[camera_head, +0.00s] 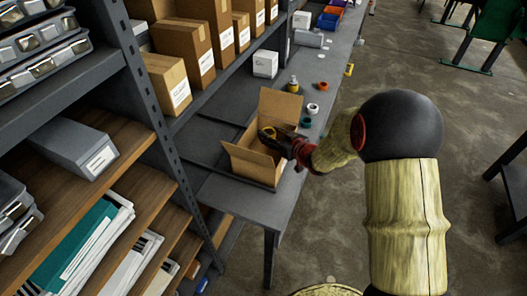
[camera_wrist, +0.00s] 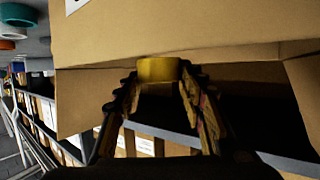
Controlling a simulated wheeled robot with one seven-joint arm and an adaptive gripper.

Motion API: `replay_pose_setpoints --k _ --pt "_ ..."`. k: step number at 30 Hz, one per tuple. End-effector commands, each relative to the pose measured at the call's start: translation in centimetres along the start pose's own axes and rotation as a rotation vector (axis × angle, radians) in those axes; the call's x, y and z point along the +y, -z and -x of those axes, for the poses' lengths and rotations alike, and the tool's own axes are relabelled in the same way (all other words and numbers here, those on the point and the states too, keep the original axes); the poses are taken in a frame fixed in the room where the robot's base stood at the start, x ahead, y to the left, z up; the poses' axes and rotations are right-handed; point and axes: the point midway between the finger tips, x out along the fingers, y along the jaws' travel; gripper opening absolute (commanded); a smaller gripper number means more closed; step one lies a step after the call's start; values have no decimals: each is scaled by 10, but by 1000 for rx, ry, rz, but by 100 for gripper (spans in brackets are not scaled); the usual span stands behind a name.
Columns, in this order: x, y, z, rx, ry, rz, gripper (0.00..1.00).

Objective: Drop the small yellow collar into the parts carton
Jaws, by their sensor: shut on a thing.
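The small yellow collar (camera_wrist: 158,69) is between the fingertips of my gripper (camera_wrist: 157,84) in the wrist view. In the head view the yellow collar (camera_head: 268,132) shows at the tip of my gripper (camera_head: 274,138), over the carton's opening. The gripper is shut on it. The parts carton (camera_head: 252,168) is an open brown box with raised flaps on the grey bench. In the wrist view, cardboard of the carton (camera_wrist: 190,28) fills the upper part, behind the collar. The carton's inside is mostly hidden in both views.
On the grey bench (camera_head: 234,200), a teal ring (camera_head: 305,123), a white ring (camera_head: 313,109) and an orange ring (camera_head: 322,86) lie right of and behind the carton. Shelving (camera_head: 150,90) rises on the left.

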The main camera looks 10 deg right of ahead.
Motion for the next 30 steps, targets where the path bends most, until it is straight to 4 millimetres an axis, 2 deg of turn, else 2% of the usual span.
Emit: replay_pose_setpoints --k 7,8,18,26,30 --pt "0 0 0 1 0 0 21" --pt "0 0 0 1 0 0 42" --pt "0 0 0 1 0 0 61" --pt "0 0 0 0 0 0 61" --pt "1 0 6 0 -2 0 61"
